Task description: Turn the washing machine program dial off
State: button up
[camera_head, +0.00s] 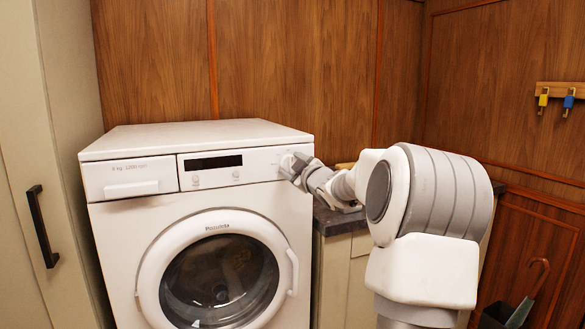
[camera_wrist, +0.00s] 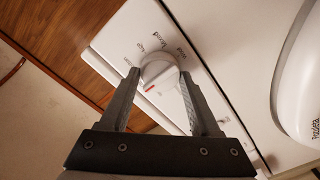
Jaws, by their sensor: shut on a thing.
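The white washing machine (camera_head: 120,222) stands left of centre in the head view, its round door (camera_head: 170,250) closed. The red mark points down and left in that picture. My gripper (camera_wrist: 159,83) is shut on the dial, one finger on each side.
A cabinet with a dark worktop (camera_head: 335,222) stands right of the machine, below my arm. A tall pale cupboard (camera_head: 40,130) with a black handle is at left. Key hooks (camera_head: 560,90) hang on the right wall; a bin with an umbrella (camera_head: 500,314) stands below.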

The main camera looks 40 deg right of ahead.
dwell(0.4)
jog(key=o, duration=1.4)
jog(key=shift+c, duration=0.2)
jog(key=p+v, duration=0.3)
jog(key=v, duration=1.4)
jog(key=shift+s, duration=0.2)
